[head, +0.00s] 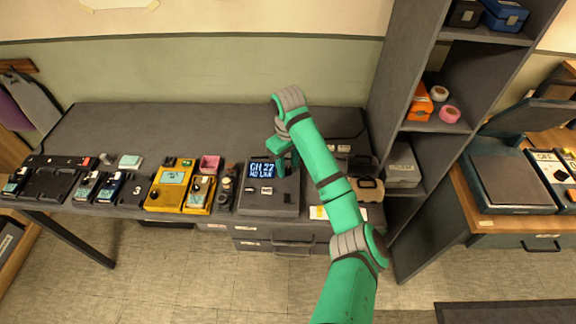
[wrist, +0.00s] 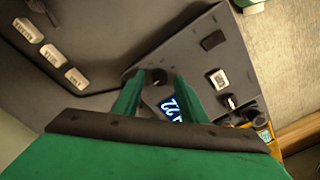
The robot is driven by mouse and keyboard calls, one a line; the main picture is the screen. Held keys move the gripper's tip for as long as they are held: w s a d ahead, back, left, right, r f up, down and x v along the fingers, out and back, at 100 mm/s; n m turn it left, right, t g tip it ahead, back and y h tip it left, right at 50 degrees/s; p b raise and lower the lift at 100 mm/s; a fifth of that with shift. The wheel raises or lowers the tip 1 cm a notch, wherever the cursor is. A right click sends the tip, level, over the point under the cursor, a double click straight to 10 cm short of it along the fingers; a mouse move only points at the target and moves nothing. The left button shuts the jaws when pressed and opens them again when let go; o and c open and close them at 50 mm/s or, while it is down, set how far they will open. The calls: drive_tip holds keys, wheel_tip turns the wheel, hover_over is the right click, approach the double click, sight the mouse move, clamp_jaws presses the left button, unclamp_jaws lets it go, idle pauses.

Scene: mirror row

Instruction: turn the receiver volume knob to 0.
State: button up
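The receiver (head: 256,202) is a dark grey box on the long bench, with a lit blue display (head: 262,170) that seems to read CH 22 and NO LINK. My green gripper (head: 287,174) points down over the right part of its panel, beside the display. In the wrist view, the two fingers (wrist: 160,80) stand apart, and a round dark knob (wrist: 156,76) shows between their tips, closer to the left finger. I cannot tell whether a finger touches it. The knob's setting is not readable, and the gripper hides it in the head view.
Yellow devices (head: 172,186) and small handsets stand left of the receiver. A tan-handled case (head: 369,190) and a tall dark shelf (head: 401,85) are to the right. The bench behind the receiver is clear. Switches with white labels (wrist: 52,54) show in the wrist view.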

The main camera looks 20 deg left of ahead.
sight(288, 170)
wheel_tip(288, 170, up, 10)
drive_tip(key=shift+r, duration=0.2)
idle(0.8)
